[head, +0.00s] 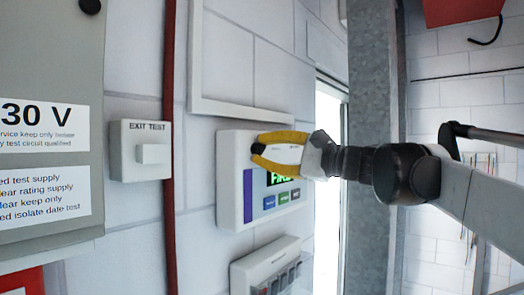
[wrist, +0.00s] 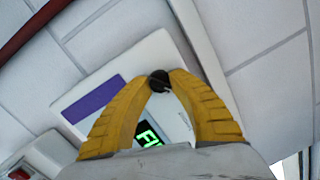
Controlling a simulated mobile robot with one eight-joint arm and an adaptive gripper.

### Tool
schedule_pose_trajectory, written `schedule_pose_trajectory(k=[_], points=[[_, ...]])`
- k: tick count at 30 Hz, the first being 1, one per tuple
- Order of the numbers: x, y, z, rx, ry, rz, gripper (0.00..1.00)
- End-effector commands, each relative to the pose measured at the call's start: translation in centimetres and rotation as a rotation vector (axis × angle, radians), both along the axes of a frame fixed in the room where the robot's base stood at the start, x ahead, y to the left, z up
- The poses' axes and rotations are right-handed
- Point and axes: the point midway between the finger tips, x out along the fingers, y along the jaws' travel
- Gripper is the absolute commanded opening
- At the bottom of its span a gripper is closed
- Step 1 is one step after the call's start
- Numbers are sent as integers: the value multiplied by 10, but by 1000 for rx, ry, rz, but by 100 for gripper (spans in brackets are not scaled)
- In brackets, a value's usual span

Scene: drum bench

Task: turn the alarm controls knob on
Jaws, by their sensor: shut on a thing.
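The alarm controls panel (head: 230,190) is a white wall box with a purple strip, a dark screen with green letters and a row of small buttons. Its black knob (wrist: 159,80) sits near the panel's top edge in the wrist view. My gripper (head: 259,149) has yellow fingers and reaches to the panel from the right. In the wrist view my gripper (wrist: 160,77) has its fingertips closed on both sides of the knob. The fingers hide part of the screen and much of the panel. The knob's pointer direction is hard to make out.
An exit test switch box (head: 140,150) is on the wall to the left, beside a red pipe (head: 169,120). A white box with several switches (head: 268,268) is below the panel. A grey metal post (head: 370,90) stands right of a bright opening.

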Motion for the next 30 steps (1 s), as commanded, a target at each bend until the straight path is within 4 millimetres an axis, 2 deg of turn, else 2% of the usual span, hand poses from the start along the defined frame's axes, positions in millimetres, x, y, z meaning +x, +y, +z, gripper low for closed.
schedule_pose_trajectory(k=[15, 30], points=[[-1, 1, -2, 272, 353, 0, 0], [-1, 1, -2, 390, 504, 0, 0]])
